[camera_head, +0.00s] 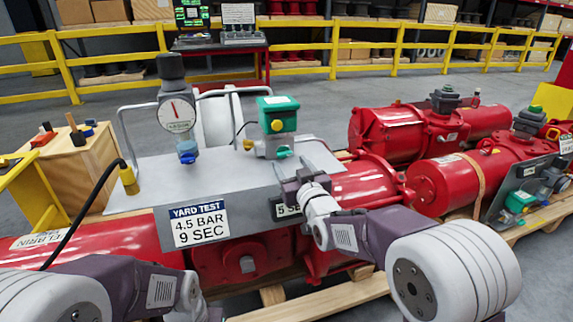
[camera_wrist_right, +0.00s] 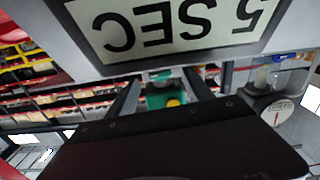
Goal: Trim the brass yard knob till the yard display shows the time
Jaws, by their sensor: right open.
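A green valve box (camera_head: 277,122) with a small yellow knob (camera_head: 277,126) on its front stands on the grey plate of the front red actuator. I cannot tell for sure whether this is the brass yard knob. My right gripper (camera_head: 285,180) is just below and in front of that box, open, with nothing between its fingers. In the right wrist view the green box (camera_wrist_right: 155,101) and yellow knob (camera_wrist_right: 173,102) show beyond the fingers, apart from them. A screen with green figures (camera_head: 191,12) stands at the back; its figures are too small to read.
A dial gauge (camera_head: 177,113) stands left of the green box. A "YARD TEST 4.5 BAR 9 SEC" sign (camera_head: 200,224) hangs on the plate's front. A black hose ends at a yellow fitting (camera_head: 129,180). My right gripper partly hides a "5 SEC" label (camera_wrist_right: 180,28). More red actuators (camera_head: 455,185) lie right.

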